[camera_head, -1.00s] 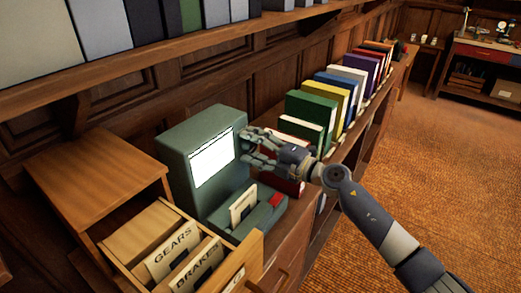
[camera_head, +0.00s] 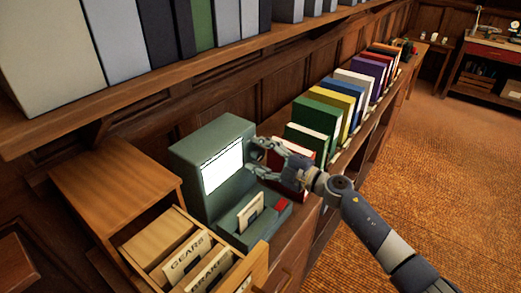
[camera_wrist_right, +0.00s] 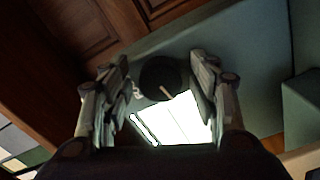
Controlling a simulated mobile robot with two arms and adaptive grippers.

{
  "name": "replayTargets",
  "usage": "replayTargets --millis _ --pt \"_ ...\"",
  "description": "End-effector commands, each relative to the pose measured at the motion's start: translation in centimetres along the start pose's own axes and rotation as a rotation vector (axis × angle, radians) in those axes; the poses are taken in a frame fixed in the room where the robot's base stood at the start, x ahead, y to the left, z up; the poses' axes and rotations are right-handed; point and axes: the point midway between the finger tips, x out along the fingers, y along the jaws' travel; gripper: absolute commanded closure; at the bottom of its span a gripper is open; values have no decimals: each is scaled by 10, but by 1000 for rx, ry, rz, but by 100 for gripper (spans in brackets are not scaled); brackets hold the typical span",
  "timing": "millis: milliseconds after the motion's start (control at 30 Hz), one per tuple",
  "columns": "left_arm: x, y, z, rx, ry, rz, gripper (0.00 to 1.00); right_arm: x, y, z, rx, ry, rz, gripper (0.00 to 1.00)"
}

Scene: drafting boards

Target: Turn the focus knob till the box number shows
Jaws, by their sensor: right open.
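A grey-green viewer (camera_head: 196,154) stands on the cabinet top, with a bright white screen (camera_head: 222,166) on which I can read no number. A light card (camera_head: 250,213) sits upright in the viewer's base, near a red button (camera_head: 282,205). My right gripper (camera_head: 257,158) is at the right side of the screen. In the right wrist view, the dark round focus knob (camera_wrist_right: 160,77) with a pale pointer line lies between the open fingers (camera_wrist_right: 161,88), with gaps on both sides. The knob is hidden in the head view. My left gripper is out of view.
An open wooden drawer (camera_head: 258,268) of cards labelled GEARS and BRAKES is in front left, beside a wooden box (camera_head: 118,178). A row of coloured books (camera_head: 341,100) runs behind my right gripper. A shelf of binders (camera_head: 125,38) hangs above.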

Motion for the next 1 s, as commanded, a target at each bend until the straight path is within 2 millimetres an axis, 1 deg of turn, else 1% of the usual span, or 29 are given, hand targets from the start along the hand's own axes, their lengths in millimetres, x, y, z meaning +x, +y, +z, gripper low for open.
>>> replayTargets --millis 67,100,167,200,300,467,567,700,800,900,1000 --pt "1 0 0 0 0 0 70 0 -1 0 -1 0 0 45" --pt "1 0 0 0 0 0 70 0 -1 0 -2 0 0 47" --pt "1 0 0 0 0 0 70 0 -1 0 -2 0 0 61" --pt "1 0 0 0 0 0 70 0 -1 0 -2 0 0 70" --pt "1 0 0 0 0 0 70 0 -1 0 -3 0 0 89" --pt "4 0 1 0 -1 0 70 0 -2 1 -23 1 0 90" --pt "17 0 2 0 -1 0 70 0 -5 2 -141 2 1 90" --pt "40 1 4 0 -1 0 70 0 -7 3 -417 2 1 90" --pt "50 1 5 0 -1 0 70 0 -6 2 -578 3 1 90" --pt "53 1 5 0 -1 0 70 0 -3 1 -665 3 0 90" --pt "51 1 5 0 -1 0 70 0 -2 0 -686 2 -2 90"
